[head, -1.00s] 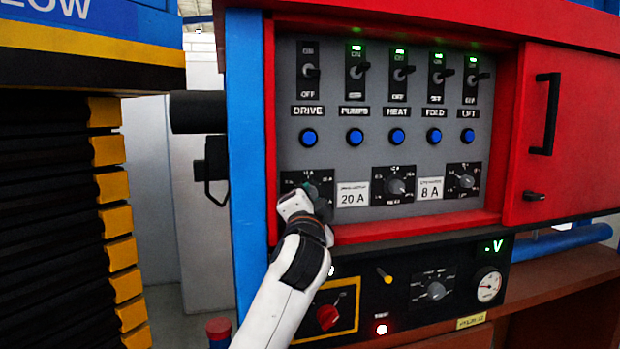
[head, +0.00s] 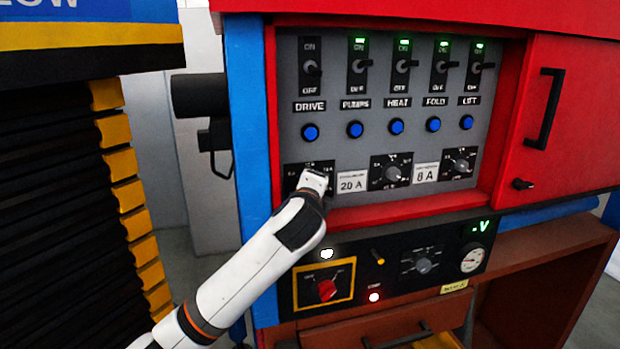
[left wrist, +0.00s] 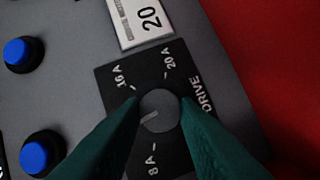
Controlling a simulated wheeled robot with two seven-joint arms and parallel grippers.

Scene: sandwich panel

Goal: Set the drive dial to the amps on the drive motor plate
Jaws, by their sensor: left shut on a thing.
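The drive dial (head: 296,174) is a black square at the lower left of the grey panel, mostly covered by my left gripper (head: 318,178) in the head view. In the left wrist view the round grey knob (left wrist: 160,110) sits between the green fingertips of my left gripper (left wrist: 160,112), which is shut on it. The knob's pale line points between the 8 A and 16 A marks; any label behind the left finger is hidden. The drive motor plate (head: 351,183) reads 20 A and also shows in the left wrist view (left wrist: 142,20). My right gripper is not in view.
The drive switch (head: 311,68) has no lit lamp; the other switches show green. Beside the plate are the heat dial (head: 391,173), an 8 A plate (head: 426,173) and the lift dial (head: 461,163). A red rotary switch (head: 327,289) is below.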

